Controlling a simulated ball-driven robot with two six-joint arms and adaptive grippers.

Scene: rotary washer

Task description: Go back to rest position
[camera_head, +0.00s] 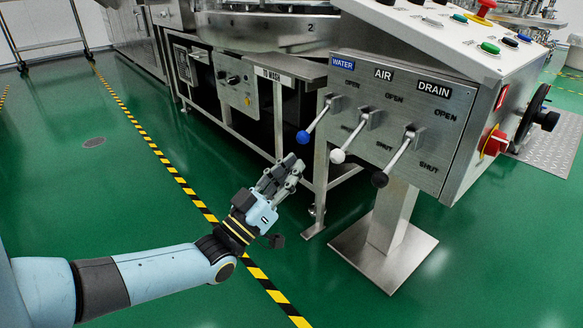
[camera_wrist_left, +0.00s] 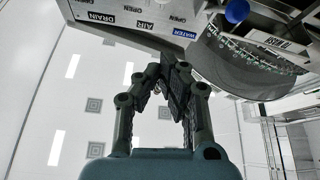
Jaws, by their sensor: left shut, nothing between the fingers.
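My left gripper (camera_head: 290,165) is shut and empty in the head view, just below and left of the blue-knobbed water lever (camera_head: 303,137), apart from it as far as I can see. The left wrist view shows its fingers (camera_wrist_left: 168,75) brought together with nothing held. The white-knobbed air lever (camera_head: 337,156) and black-knobbed drain lever (camera_head: 379,179) are to the right on the steel panel (camera_head: 450,125). All three levers slant down to the left. My right gripper is out of view.
The panel stands on a steel pedestal (camera_head: 393,215) with a square base plate. Above it is a sloped console with colored buttons and a red knob (camera_head: 485,8). A washer frame (camera_head: 240,85) stands behind. Green floor (camera_head: 110,200) with striped tape is open at left.

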